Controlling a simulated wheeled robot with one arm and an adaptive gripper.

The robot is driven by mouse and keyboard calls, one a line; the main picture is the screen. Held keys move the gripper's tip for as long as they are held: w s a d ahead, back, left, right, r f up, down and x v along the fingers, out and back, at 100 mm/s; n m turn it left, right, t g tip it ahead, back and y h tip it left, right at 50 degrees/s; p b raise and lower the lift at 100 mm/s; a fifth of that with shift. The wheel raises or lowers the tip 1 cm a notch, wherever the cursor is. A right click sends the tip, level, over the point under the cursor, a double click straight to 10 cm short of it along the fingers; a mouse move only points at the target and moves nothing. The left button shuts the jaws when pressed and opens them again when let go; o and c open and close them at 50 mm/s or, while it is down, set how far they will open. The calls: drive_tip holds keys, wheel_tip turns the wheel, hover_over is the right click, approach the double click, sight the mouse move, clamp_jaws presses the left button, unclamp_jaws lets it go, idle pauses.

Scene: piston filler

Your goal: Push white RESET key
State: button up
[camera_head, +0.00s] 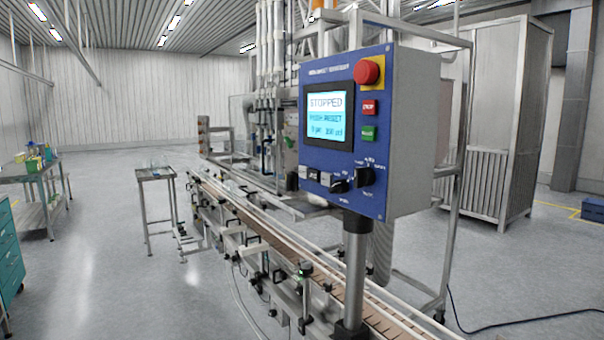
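Under the screen is a row of small keys. A white key (302,172) is at the left end, and another white key (325,179) lies further right, with a dark key (314,175) between. Their labels are too small to read, so I cannot tell which is RESET. My gripper is not in view.
A red emergency knob (367,72), a red button (370,107) and a green button (368,133) are right of the screen. Black rotary knobs (364,177) sit below. A conveyor (270,235) runs beneath the panel. Floor at left is open around a small table (155,175).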

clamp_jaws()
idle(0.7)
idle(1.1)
